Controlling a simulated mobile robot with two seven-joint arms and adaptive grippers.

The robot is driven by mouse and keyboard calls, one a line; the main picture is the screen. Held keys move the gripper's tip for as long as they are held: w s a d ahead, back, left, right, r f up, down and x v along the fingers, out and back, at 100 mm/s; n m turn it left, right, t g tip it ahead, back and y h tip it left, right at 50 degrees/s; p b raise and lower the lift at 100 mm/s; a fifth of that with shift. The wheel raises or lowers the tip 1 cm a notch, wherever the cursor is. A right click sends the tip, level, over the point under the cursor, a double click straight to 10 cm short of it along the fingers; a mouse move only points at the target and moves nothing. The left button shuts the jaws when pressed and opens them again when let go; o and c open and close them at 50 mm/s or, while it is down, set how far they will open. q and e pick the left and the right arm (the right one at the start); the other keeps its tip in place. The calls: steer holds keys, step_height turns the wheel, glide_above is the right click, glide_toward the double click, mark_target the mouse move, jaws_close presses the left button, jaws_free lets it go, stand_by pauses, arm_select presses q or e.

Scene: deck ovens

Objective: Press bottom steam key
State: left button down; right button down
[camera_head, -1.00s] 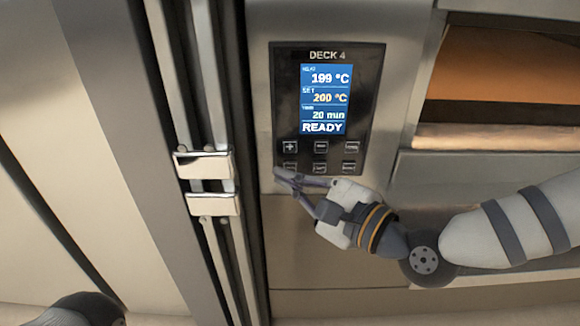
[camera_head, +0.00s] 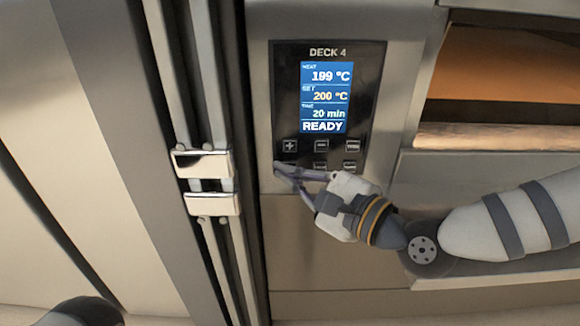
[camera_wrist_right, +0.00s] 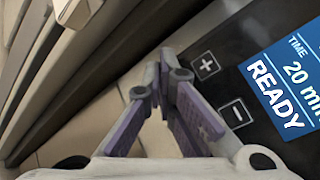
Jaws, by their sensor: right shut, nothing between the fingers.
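The Deck 4 control panel (camera_head: 373,75) is a black plate with a blue screen (camera_head: 325,97) reading 199 °C, 200 °C, 20 min and READY. Two rows of keys sit below the screen. The top row has plus (camera_head: 290,146), minus (camera_head: 321,146) and a third key (camera_head: 353,146). The lower-row labels, including any steam label, are too small to read. My right gripper (camera_head: 281,169) is shut and empty, its tips at the panel's lower left corner, over the lower-left key. Contact cannot be told. In the right wrist view the fingers (camera_wrist_right: 162,80) are beside the plus key (camera_wrist_right: 205,66).
Left of the panel are tall vertical rails with shiny metal brackets (camera_head: 205,180). An oven opening with an orange-lit interior (camera_head: 500,80) is at the upper right. Plain metal front (camera_head: 310,245) lies below the panel. A dark rounded part of mine shows at bottom left.

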steer(key=shift+w, duration=0.2)
steer(key=shift+s, duration=0.15)
steer(key=shift+s+p, duration=0.35)
steer(key=shift+s, duration=0.35)
steer(key=s+p, duration=0.2)
steer(key=s, duration=0.3)
steer(key=shift+d, duration=0.1)
stand_by(0.8)
